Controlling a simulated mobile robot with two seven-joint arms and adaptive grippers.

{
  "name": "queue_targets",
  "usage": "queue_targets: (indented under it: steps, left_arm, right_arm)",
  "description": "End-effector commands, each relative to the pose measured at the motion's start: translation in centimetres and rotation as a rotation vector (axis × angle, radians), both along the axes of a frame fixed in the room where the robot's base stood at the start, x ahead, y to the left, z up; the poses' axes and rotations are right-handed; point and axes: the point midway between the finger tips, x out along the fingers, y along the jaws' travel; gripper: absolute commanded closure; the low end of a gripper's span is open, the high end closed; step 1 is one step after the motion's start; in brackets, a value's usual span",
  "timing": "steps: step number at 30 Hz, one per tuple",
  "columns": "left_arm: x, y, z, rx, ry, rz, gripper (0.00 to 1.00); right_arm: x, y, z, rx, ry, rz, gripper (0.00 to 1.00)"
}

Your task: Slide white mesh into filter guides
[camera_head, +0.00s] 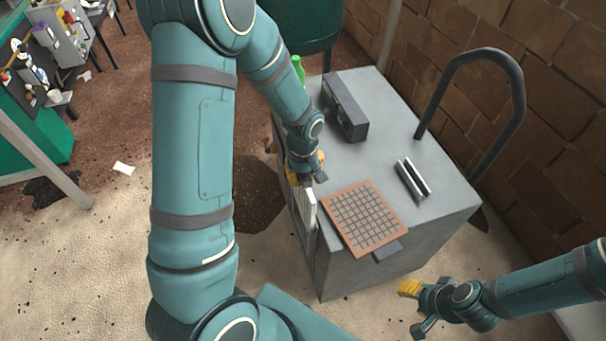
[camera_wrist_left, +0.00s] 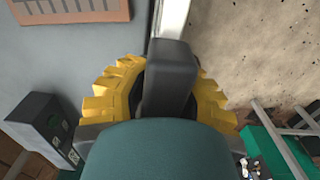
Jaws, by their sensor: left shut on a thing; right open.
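A white panel, seemingly the white mesh (camera_head: 308,210), stands on edge along the left side of the grey cabinet. My left gripper (camera_head: 306,177) is shut on its far upper end. In the left wrist view the panel shows as a pale strip (camera_wrist_left: 172,18) beyond the yellow fingers of my left gripper (camera_wrist_left: 165,60). Its lower part is hidden, and I cannot tell whether it sits in guides. An orange-brown framed grid (camera_head: 365,218) lies flat on the cabinet top beside it. My right gripper (camera_head: 414,307) is open and empty, off the cabinet's front right.
The grey cabinet (camera_head: 385,110) carries a dark box (camera_head: 345,107), a small black-and-white slotted block (camera_head: 412,180) and a green bottle (camera_head: 298,68). A dark tube handle (camera_head: 515,85) rises at its right, near a brick wall. Sandy floor lies open in front.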

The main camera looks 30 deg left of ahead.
Motion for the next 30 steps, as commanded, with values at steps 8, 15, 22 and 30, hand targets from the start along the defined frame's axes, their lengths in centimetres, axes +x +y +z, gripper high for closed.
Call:
queue_targets:
  steps: [8, 15, 22, 30]
  left_arm:
    - [0.0, 0.0, -0.6, 0.000, 0.000, 0.000, 1.00]
    - [0.0, 0.0, -1.0, 0.000, 0.000, 0.000, 1.00]
    - [0.0, 0.0, -1.5, 0.000, 0.000, 0.000, 1.00]
    - [0.0, 0.0, -2.0, 0.001, 0.001, 0.000, 1.00]
  right_arm:
    - [0.0, 0.0, 0.0, 0.000, 0.000, 0.000, 0.53]
    - [0.0, 0.0, 0.0, 0.000, 0.000, 0.000, 0.53]
    - [0.0, 0.0, 0.0, 0.000, 0.000, 0.000, 0.53]
    - [0.0, 0.0, 0.0, 0.000, 0.000, 0.000, 0.53]
